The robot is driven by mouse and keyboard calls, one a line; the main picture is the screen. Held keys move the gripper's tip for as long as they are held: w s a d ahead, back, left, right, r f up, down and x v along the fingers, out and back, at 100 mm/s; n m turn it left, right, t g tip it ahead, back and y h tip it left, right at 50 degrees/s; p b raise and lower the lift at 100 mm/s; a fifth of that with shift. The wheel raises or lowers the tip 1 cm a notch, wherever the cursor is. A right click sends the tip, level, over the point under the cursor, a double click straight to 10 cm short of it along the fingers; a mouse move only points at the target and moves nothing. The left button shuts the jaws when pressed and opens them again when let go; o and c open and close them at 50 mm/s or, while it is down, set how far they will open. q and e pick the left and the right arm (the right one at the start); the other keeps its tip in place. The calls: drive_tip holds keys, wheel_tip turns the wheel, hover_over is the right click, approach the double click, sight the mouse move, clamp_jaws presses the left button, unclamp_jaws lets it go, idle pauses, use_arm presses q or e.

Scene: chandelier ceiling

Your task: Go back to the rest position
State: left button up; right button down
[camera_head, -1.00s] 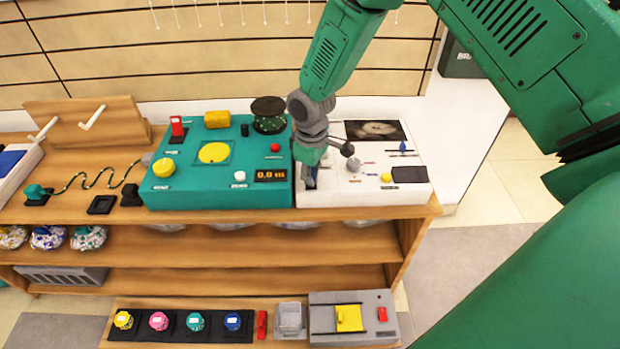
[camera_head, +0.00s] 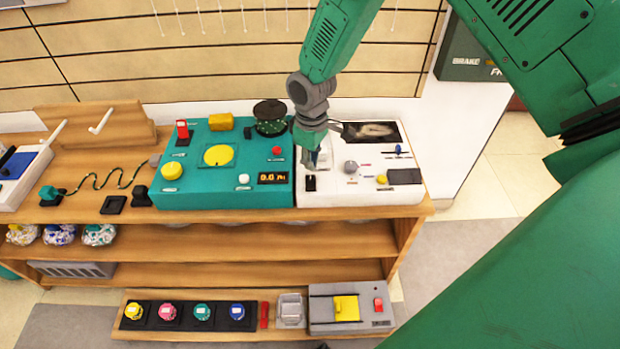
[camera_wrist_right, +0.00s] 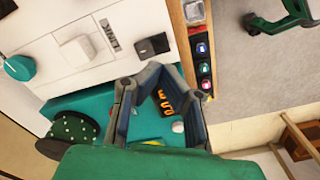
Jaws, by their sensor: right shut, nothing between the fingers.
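My right gripper (camera_head: 310,158) hangs over the left part of the white control panel (camera_head: 345,198) in the head view, above a small black switch (camera_head: 310,183). It is shut with nothing in it. In the right wrist view my gripper (camera_wrist_right: 155,72) shows at the lower middle, in front of the teal panel (camera_wrist_right: 60,103) and the white panel (camera_wrist_right: 60,65). My green right arm comes down from the upper right in the head view. My left gripper is not in view.
The teal panel (camera_head: 170,201) with yellow, red and white buttons stands left of the white one on a wooden shelf unit (camera_head: 250,238). A low board (camera_head: 270,334) holds several coloured knobs and a grey box (camera_head: 322,318). Open floor (camera_head: 450,250) lies right of the shelf.

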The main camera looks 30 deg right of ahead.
drive_tip(key=shift+f, duration=0.1)
drive_tip(key=s+a+f+m+y, duration=0.15)
drive_tip(key=s+f, duration=0.25)
drive_tip(key=s, duration=0.4)
drive_tip(key=s+a+f+m+h, duration=0.1)
drive_tip(key=s+a+f, duration=0.2)
drive_tip(key=s+f, duration=0.3)
drive_tip(key=s+d+r+m, duration=0.1)
drive_tip(key=s+m, duration=0.1)
drive_tip(key=s, duration=1.4)
drive_tip(key=shift+r+t, duration=0.2)
drive_tip(key=shift+t, duration=0.1)
drive_tip(key=shift+w+m, duration=0.1)
drive_tip(key=shift+m, duration=0.15)
